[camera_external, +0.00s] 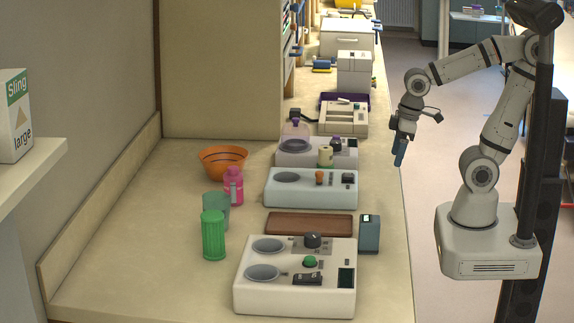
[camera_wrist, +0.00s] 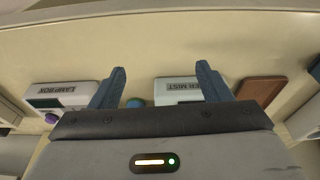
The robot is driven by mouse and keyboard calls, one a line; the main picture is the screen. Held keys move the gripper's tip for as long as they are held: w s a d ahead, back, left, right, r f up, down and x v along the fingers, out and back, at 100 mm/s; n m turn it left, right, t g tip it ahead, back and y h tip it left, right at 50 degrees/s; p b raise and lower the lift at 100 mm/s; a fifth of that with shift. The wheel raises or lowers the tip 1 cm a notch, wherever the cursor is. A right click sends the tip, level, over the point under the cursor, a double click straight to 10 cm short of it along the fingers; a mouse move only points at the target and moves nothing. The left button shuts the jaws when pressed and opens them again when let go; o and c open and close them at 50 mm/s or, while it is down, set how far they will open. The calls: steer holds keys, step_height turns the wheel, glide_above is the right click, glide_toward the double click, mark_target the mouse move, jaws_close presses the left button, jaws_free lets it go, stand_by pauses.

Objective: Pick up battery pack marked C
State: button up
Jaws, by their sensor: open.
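No letter C can be read in either view, so I cannot tell for sure which thing is the battery pack marked C. A slate-blue upright box (camera_external: 369,234) with a small pale mark near its top stands at the counter's right edge, beside the brown tray. My gripper (camera_external: 399,152) hangs empty, pointing down, near the counter's right edge, above and farther back than that box. In the wrist view my gripper (camera_wrist: 160,70) shows two blue fingers spread apart with nothing between them.
Several pale devices with dials line the counter; the nearest (camera_external: 295,303) is largest. A brown tray (camera_external: 310,224) lies behind it. A green ribbed cup (camera_external: 213,237), pink bottle (camera_external: 233,186) and orange bowl (camera_external: 223,162) stand left. The wrist view shows a device labelled LAMP BOX (camera_wrist: 62,90), upside down.

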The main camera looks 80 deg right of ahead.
steer(key=w+a+r+n+p, duration=0.2)
steer(key=w+a+n, duration=0.3)
steer(key=n, duration=0.2)
steer(key=n+g+p, duration=0.3)
steer(key=n+p, duration=0.2)
steer(key=n, duration=2.3)
glide_above(369, 233)
steer(key=d, duration=0.3)
steer(key=shift+w+a+f, duration=0.1)
steer(key=shift+w+f, duration=0.1)
steer(key=shift+f, duration=0.3)
steer(key=shift+w+a+f, duration=0.1)
steer(key=shift+w+f, duration=0.05)
steer(key=shift+f, duration=0.3)
steer(key=shift+s+a+f, duration=0.1)
steer(key=shift+a+f, duration=0.05)
steer(key=shift+a, duration=0.2)
steer(key=shift+a+f+n, duration=0.1)
steer(key=shift+f+n, duration=0.2)
steer(key=f, duration=0.4)
steer(key=d+f+p, duration=0.1)
steer(key=f, duration=0.1)
steer(key=shift+s+f, duration=0.15)
steer(key=shift+s, duration=0.15)
steer(key=shift+a+f, duration=0.1)
steer(key=shift+f, duration=0.35)
steer(key=c, duration=1.4)
